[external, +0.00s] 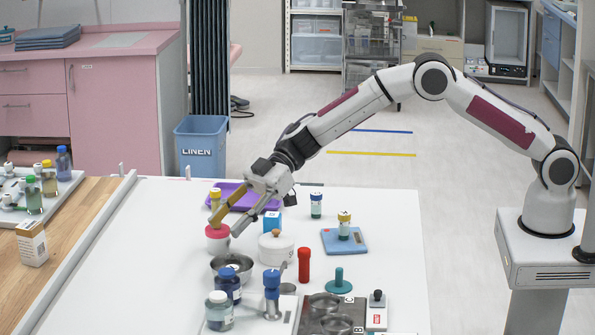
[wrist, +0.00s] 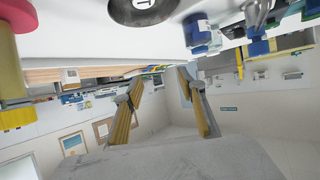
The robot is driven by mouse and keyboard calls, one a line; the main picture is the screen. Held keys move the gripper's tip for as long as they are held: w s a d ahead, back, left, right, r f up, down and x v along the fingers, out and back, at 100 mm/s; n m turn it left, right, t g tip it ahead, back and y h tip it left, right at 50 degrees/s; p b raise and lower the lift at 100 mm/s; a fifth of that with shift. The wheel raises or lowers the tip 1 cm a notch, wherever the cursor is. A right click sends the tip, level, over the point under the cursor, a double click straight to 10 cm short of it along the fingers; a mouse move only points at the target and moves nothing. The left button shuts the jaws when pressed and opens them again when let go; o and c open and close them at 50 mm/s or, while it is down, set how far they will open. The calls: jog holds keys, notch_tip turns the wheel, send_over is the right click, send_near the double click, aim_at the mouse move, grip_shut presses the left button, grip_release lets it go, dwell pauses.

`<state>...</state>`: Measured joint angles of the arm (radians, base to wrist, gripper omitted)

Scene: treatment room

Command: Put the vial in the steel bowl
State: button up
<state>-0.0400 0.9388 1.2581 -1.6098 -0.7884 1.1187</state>
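Several small capped vials are in the external view, and I cannot tell which is the task's vial. My gripper (external: 227,231) is tilted down beside the pot, fingers apart. In the wrist view, the fingers (wrist: 160,103) are spread with nothing between them.
Blue-lidded jars (external: 228,287), a white lidded pot (external: 276,249), a red cylinder (external: 304,265) and a teal knobbed piece (external: 339,281) crowd the front. A purple tray (external: 240,194) lies behind my gripper. The table's left part is clear.

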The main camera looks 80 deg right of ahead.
jog(key=d+r+m+t+h, duration=0.25)
jog(key=d+r, duration=0.25)
jog(key=r, duration=0.4)
jog(key=d+r+m+t+h, duration=0.1)
jog(key=d+r+t+h, duration=0.15)
jog(key=d+r, duration=0.4)
jog(key=s+d+r+m+h, duration=0.45)
jog(key=s+d+r, duration=0.55)
jog(key=s, duration=0.3)
jog(key=s+d+f+m+g+h, duration=0.1)
jog(key=s+d+h, duration=0.1)
jog(key=s, duration=0.8)
jog(key=s+d+f+m+g+h, duration=0.1)
jog(key=s+d+m+g, duration=0.15)
jog(key=s, duration=0.75)
jog(key=s+a+f+g+y, duration=0.1)
jog(key=s+f, duration=0.4)
jog(key=s, duration=0.6)
jog(key=s+a+f+g+y, duration=0.1)
jog(key=s+a+f+g, duration=0.1)
jog(key=s, duration=0.9)
notch_tip(320, 180, down, 3)
jog(key=shift+a+r+n, duration=0.1)
jog(key=shift+a+n, duration=0.25)
jog(key=shift+a, duration=0.15)
